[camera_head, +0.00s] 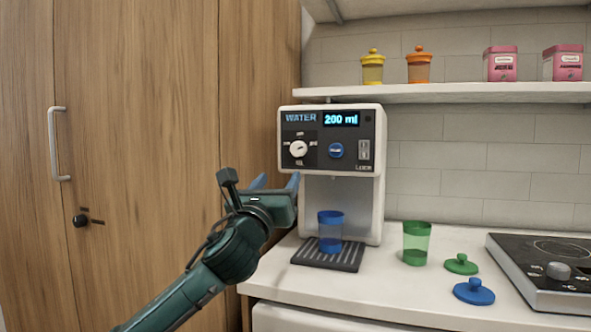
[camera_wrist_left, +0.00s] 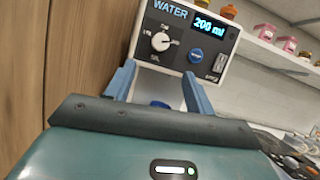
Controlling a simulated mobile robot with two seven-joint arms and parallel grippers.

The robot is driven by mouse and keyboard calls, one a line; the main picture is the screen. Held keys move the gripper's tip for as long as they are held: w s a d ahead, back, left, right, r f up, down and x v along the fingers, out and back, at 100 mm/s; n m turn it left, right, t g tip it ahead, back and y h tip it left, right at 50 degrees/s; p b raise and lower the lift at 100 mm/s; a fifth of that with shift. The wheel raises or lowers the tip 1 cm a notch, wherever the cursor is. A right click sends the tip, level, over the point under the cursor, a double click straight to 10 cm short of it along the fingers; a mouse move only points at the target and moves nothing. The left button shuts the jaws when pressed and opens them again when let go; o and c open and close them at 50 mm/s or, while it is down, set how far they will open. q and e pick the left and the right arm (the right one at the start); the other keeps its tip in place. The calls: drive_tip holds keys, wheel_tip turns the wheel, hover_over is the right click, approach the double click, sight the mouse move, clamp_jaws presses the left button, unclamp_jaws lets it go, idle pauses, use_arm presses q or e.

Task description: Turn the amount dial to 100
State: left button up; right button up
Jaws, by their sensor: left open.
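The water dispenser (camera_head: 379,190) stands on the counter, and its display (camera_head: 341,119) reads 200 ml. The white amount dial (camera_head: 298,148) is on the left of its dark panel, with small marks around it that are too small to read surely. In the left wrist view the dial (camera_wrist_left: 160,41) lies ahead, beyond the fingers. My left gripper (camera_head: 275,181) is in front of the dispenser, lower and left of the dial, and apart from it. Its two blue fingers (camera_wrist_left: 158,90) are spread with nothing between them. My right gripper is not in view.
A blue cup (camera_head: 330,232) stands on the drip tray (camera_head: 318,258). A blue button (camera_head: 336,150) is right of the dial. A green cup (camera_head: 416,243), two lids and a cooktop (camera_head: 540,290) are to the right. A wooden cabinet (camera_head: 150,130) is at left.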

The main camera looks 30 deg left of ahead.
sight(297, 151)
use_arm(q)
drive_tip(key=x, duration=1.3)
drive_tip(key=shift+d+f+p, duration=0.1)
drive_tip(key=shift+p, duration=0.25)
drive_tip(key=shift+c, duration=0.4)
drive_tip(key=c, duration=0.9)
